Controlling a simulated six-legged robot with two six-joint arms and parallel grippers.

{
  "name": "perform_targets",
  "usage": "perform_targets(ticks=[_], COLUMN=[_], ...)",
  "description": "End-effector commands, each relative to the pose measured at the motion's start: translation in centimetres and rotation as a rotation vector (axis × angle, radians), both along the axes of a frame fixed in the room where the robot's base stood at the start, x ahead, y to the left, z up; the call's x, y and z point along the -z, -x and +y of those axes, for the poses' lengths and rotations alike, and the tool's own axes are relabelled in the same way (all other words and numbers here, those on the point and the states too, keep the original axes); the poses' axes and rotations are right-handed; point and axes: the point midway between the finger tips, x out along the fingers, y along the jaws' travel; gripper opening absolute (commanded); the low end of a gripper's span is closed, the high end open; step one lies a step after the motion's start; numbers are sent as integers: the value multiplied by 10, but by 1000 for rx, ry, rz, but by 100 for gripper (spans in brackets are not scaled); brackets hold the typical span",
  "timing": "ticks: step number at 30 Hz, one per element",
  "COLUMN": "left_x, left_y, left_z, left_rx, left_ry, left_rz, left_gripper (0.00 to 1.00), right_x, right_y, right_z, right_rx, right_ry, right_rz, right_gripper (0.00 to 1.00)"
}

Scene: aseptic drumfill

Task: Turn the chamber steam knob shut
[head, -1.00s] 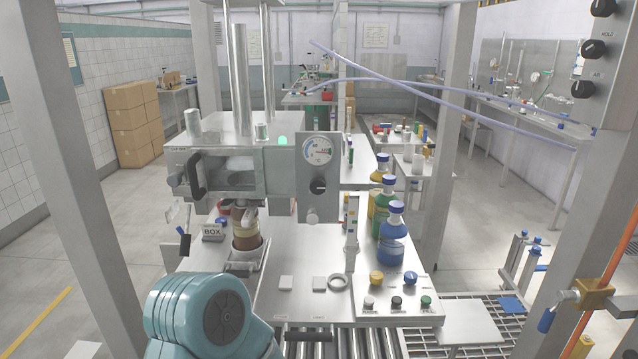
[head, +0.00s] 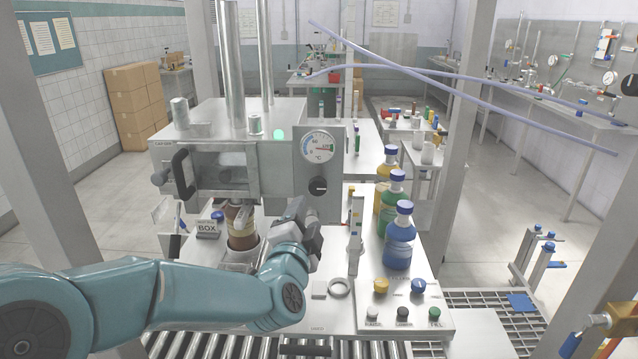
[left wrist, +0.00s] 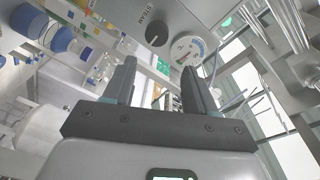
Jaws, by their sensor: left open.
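The chamber steam knob (head: 318,185) is a round black knob with a pale pointer line, on a grey panel below a round temperature gauge (head: 318,147). In the left wrist view the knob (left wrist: 157,34) sits beside the lettering "STEAM", with the gauge (left wrist: 187,48) next to it. My left gripper (head: 307,212) is just below the panel in the head view, apart from the knob. In the left wrist view the left gripper (left wrist: 158,85) has its two fingers spread with nothing between them, and the knob lies beyond the fingertips. My right gripper is in neither view.
The steel chamber (head: 215,160) with a black handle stands left of the panel. Blue, green and yellow capped bottles (head: 399,240) stand to the right. Push buttons and coloured knobs (head: 403,312) are at the bench's front right. Lilac hoses cross above right.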

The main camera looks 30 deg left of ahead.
Motion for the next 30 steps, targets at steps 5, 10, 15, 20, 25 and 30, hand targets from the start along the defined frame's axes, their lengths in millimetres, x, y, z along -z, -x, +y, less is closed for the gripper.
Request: perform_targets(ticks=[5,10,15,20,25,30], left_x=[-1,-2,-1,0,1,1], left_y=[-38,-75,-106,-123,-129,-129], left_z=[16,32,45,53,56,56], left_rx=[0,0,2,3,2,3], left_ry=[2,1,2,2,3,3], left_rz=[4,3,3,2,1,2], left_gripper=[56,56,56,56,56,56], right_x=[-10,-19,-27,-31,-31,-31], right_y=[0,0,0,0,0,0], right_z=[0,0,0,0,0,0], right_rx=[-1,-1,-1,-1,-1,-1], right_ry=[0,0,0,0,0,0], right_rz=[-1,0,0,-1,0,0], right_gripper=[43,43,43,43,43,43])
